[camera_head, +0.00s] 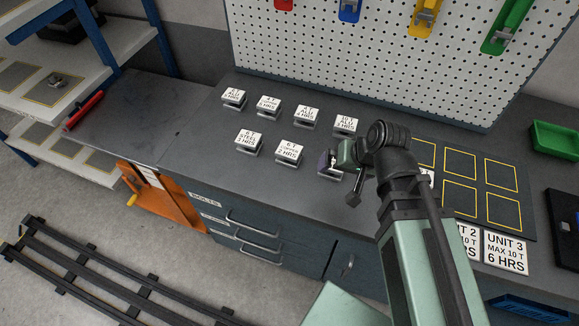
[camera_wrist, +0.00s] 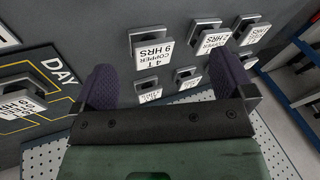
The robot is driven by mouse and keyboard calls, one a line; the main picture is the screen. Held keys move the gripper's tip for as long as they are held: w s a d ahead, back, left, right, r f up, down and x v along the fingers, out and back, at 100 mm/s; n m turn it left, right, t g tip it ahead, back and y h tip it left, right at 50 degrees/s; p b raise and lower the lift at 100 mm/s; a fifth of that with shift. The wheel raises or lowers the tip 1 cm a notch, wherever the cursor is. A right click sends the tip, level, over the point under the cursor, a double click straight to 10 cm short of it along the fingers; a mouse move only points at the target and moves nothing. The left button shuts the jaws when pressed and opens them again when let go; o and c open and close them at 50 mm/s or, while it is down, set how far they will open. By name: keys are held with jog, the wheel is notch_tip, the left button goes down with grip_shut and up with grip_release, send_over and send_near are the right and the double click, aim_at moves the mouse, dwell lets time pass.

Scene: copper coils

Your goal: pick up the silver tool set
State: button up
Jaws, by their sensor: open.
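I cannot pick out anything clearly recognisable as a silver tool set. My gripper (camera_head: 332,166) is over the grey bench, at the right end of the rows of labelled metal blocks; it also shows in the wrist view (camera_wrist: 166,78). Its two purple fingers are wide apart with nothing held. In the wrist view a block labelled "4 T COPPER 9 HRS" (camera_wrist: 151,47) lies ahead, within the gap between the fingers. In the head view my gripper and arm partly hide the block below. A small grey metallic item (camera_head: 57,81) sits on the left shelf, too small to identify.
Several labelled blocks (camera_head: 249,142) stand in two rows left of my gripper. A dark mat (camera_head: 488,217) with yellow outlined squares lies right of my arm. Coloured tools hang on the pegboard (camera_head: 330,50). A green bin (camera_head: 555,140) stands far right.

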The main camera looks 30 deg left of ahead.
jog(key=s+a+m+t+y+b, duration=0.1)
jog(key=s+a+m+y+b, duration=0.45)
jog(key=a, duration=0.75)
jog(key=s+a+m+t+y+b, duration=0.1)
jog(key=s+a+m+y+b, duration=0.2)
jog(key=s+a+y+b, duration=0.7)
jog(key=m+t+h+p, duration=0.4)
jog(key=m+t+h, duration=1.05)
jog(key=m, duration=1.65)
send_near(288, 153)
jog(key=r+g+h, duration=0.1)
jog(key=a+r+g+h, duration=0.1)
jog(key=w+r+g+h, duration=0.1)
jog(key=g, duration=0.1)
jog(key=shift+a+r, duration=0.35)
jog(key=shift+a, duration=0.05)
jog(key=b+x, duration=0.4)
jog(key=x, duration=0.7)
jog(key=shift+d+b, duration=0.1)
jog(key=shift+b, duration=0.25)
